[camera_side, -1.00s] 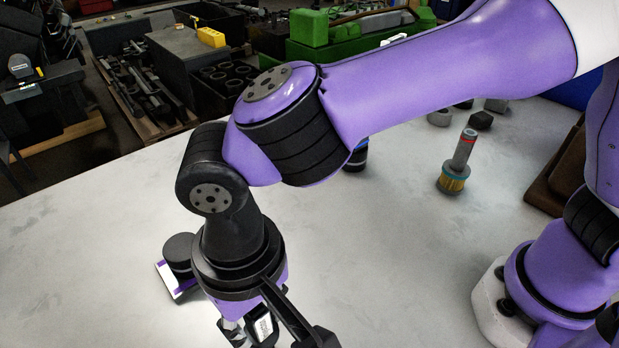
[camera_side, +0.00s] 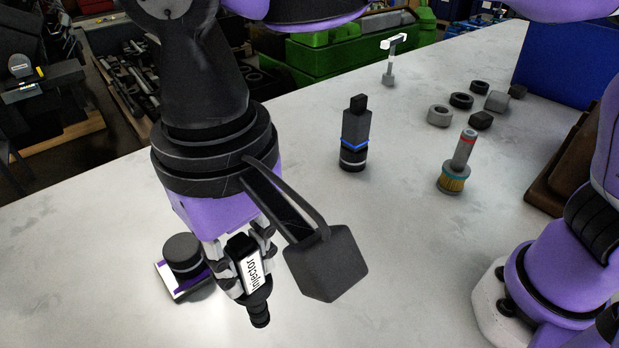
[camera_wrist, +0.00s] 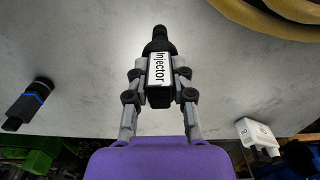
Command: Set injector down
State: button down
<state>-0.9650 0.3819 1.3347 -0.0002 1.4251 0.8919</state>
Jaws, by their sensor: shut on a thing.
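The injector (camera_side: 247,268) is a black part with a white "Injector" label and a narrow dark nozzle. My gripper (camera_side: 240,262) is shut on it, with a finger on each side of the body. In the side view the nozzle points down and slightly right, and it appears to be above the pale table (camera_side: 420,270); the exact gap cannot be told. In the wrist view the injector (camera_wrist: 158,68) sits between the fingertips of my gripper (camera_wrist: 159,88), its label facing the camera and its nozzle pointing away.
A black cylinder on a white and purple base (camera_side: 183,257) stands close left of the injector. A black part with a blue band (camera_side: 355,140) and a grey part with a yellow base (camera_side: 458,165) stand farther back. Several nuts (camera_side: 440,115) lie at back right. The front middle is clear.

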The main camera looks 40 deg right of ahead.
jog(key=w+d+r+m, duration=0.1)
jog(key=w+d+m, duration=0.45)
jog(key=d, duration=0.75)
jog(key=w+d+m, duration=0.5)
jog(key=d+m, duration=0.2)
jog(key=d, duration=0.7)
jog(key=w+d+r+m, duration=0.1)
jog(key=w+d+m, duration=0.45)
jog(key=d, duration=0.75)
jog(key=d+f, duration=1.1)
jog(key=shift+s+d+m, duration=0.25)
jog(key=shift+m, duration=0.15)
jog(key=shift+f, duration=0.15)
jog(key=c, duration=0.7)
grip_release()
jog(key=shift+c, duration=0.2)
